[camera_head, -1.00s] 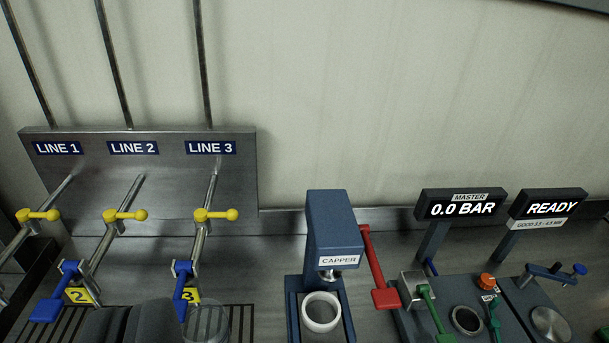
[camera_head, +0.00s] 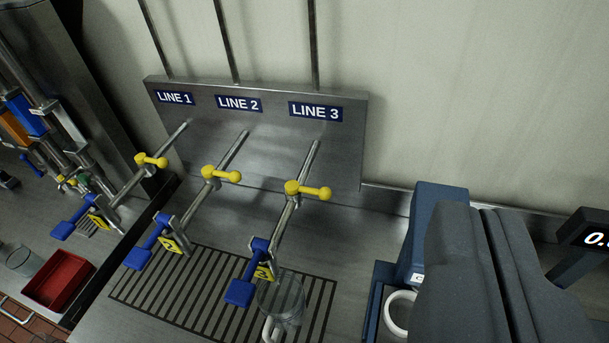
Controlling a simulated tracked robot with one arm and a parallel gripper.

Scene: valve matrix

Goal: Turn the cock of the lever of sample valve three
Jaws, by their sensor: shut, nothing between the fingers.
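The line 3 pipe (camera_head: 300,175) runs down from the wall panel to sample valve three, marked by a yellow tag (camera_head: 264,271) partly covered by its lever. Its blue lever (camera_head: 240,292) has a flat paddle pointing down toward the lower left. A yellow handle (camera_head: 310,192) sits higher on the same pipe and points right. A clear glass (camera_head: 281,300) stands below the valve on the drain grate. My gripper (camera_head: 490,215) is shut and empty at the lower right, its dark fingers together. In the picture it is well right of the blue lever and covers part of the capper.
Valves on line 1 (camera_head: 174,98) and line 2 (camera_head: 238,103) have similar blue levers and yellow handles to the left. The blue capper (camera_head: 435,205) stands right of the grate (camera_head: 185,300). A red tray (camera_head: 60,279) and another glass (camera_head: 24,261) are at far left.

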